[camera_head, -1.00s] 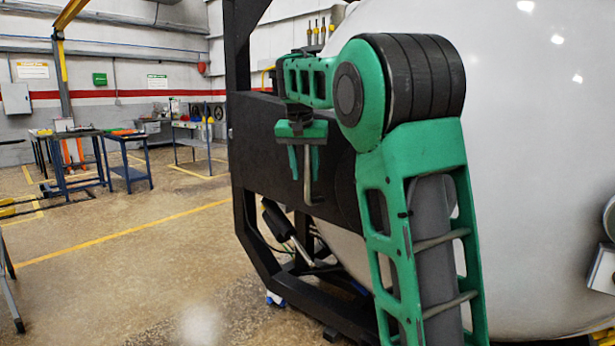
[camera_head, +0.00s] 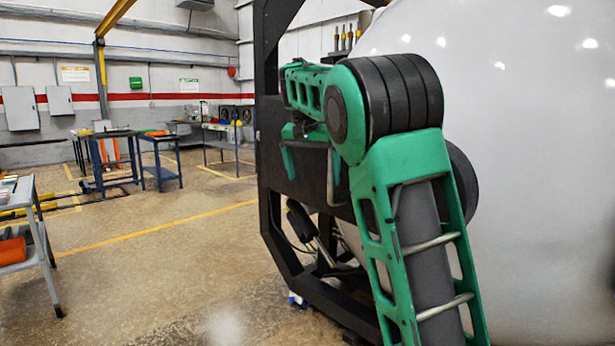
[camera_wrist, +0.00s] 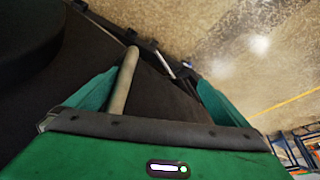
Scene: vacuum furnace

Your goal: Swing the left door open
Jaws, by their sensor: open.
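A large white rounded vessel surface (camera_head: 540,190) fills the right of the head view, beside a black frame with dark plates (camera_head: 270,190). I cannot tell which part is the left door's edge. A grey bent bar (camera_head: 333,185), which looks like a handle, stands at the dark plate. My gripper (camera_head: 308,160) is green, with its jaws apart at this bar. In the wrist view, the grey bar (camera_wrist: 124,82) lies between the open fingers of my gripper (camera_wrist: 150,95), nearer the left finger. Contact with the bar cannot be made out.
Blue work tables (camera_head: 110,160) stand at the back left. A grey cart (camera_head: 30,235) with an orange item is at the left edge. The floor (camera_head: 160,270) between them and the black frame is open. A dark cylinder (camera_head: 300,218) sits low at the frame.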

